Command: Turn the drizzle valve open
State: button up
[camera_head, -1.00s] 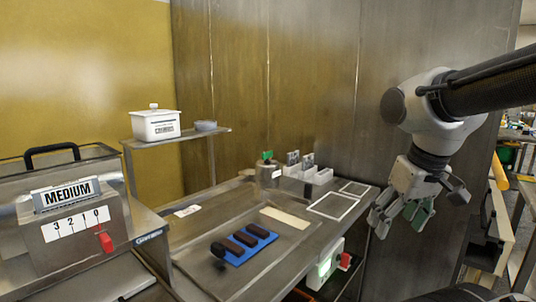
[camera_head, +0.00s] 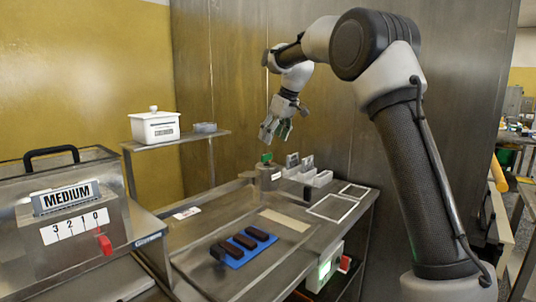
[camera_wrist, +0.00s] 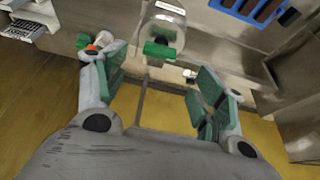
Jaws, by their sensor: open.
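The valve's green handle (camera_head: 267,157) sits on top of a small steel cylinder (camera_head: 268,178) at the back of the steel counter. In the wrist view the green handle (camera_wrist: 160,49) lies ahead of the gripper, near the top middle, with the round steel body (camera_wrist: 163,20) beyond it. My gripper (camera_head: 274,136) is above the handle and points down, apart from it. In the wrist view my gripper (camera_wrist: 163,70) is open and empty, with its green-padded fingers spread to either side of the handle's line.
White bins (camera_head: 318,178) with cards stand just right of the valve. A blue mat (camera_head: 233,262) with dark bars lies at the counter's front. A shelf (camera_head: 190,139) holds a white lidded crumbs box (camera_head: 155,127). A machine marked MEDIUM (camera_head: 68,197) stands at left.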

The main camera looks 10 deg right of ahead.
aim_at(267, 154)
jog(key=x, duration=0.7)
jog(key=shift+w+f, duration=0.15)
jog(key=shift+f, duration=0.2)
jog(key=c, duration=1)
